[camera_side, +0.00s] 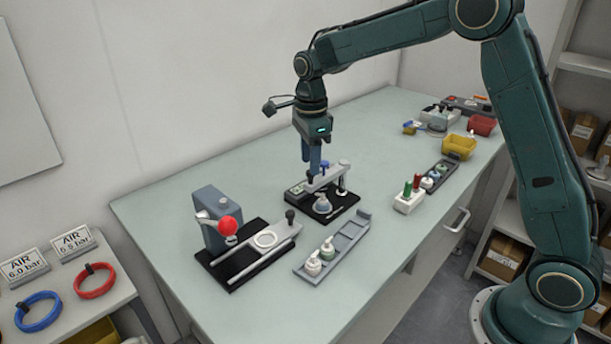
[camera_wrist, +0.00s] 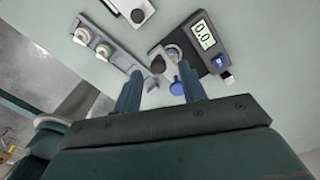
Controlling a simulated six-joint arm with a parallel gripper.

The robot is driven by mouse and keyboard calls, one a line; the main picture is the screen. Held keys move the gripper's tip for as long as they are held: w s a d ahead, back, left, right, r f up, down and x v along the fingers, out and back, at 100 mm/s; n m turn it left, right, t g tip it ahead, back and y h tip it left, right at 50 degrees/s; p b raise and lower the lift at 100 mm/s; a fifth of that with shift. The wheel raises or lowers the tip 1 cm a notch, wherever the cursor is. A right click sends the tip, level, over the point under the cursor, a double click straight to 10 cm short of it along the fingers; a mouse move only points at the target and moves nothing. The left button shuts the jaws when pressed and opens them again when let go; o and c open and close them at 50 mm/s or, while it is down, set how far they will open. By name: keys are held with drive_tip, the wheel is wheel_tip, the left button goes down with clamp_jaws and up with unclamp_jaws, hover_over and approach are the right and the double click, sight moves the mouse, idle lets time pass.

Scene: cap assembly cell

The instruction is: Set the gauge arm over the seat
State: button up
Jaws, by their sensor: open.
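The gauge stands on a black base (camera_side: 336,210) in the middle of the table. Its pale grey gauge arm (camera_side: 328,177) shows as a raised bar along the back of the base. A blue-grey round part (camera_side: 322,201) sits on the base in front of the bar. My gripper (camera_side: 315,168) points down at the gauge arm, its fingers partly overlapping it. The display (camera_wrist: 203,35) reads 0.0. Contact with the arm and the seat itself are unclear.
The table's left back is clear.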

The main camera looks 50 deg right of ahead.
wheel_tip(320, 180, up, 12)
idle(0.6)
drive_tip(key=shift+r, duration=0.1)
drive_tip(key=s+r+n+t, duration=0.2)
drive_tip(key=s+n, duration=0.4)
drive_tip(key=s, duration=0.3)
drive_tip(key=s+r+n+t, duration=0.1)
drive_tip(key=s+r+n, duration=0.2)
drive_tip(key=s+n, duration=0.4)
drive_tip(key=s+f+n+t, duration=0.1)
drive_tip(key=s+f+n, duration=0.2)
drive_tip(key=s+n, duration=0.2)
drive_tip(key=s+f+n+t, duration=0.1)
drive_tip(key=s+f+n, duration=0.3)
drive_tip(key=s, duration=0.6)
drive_tip(key=shift+s+a+n+t, duration=0.2)
drive_tip(key=shift+a+n+t, duration=0.1)
drive_tip(key=shift+n, duration=0.4)
drive_tip(key=shift+c, duration=0.2)
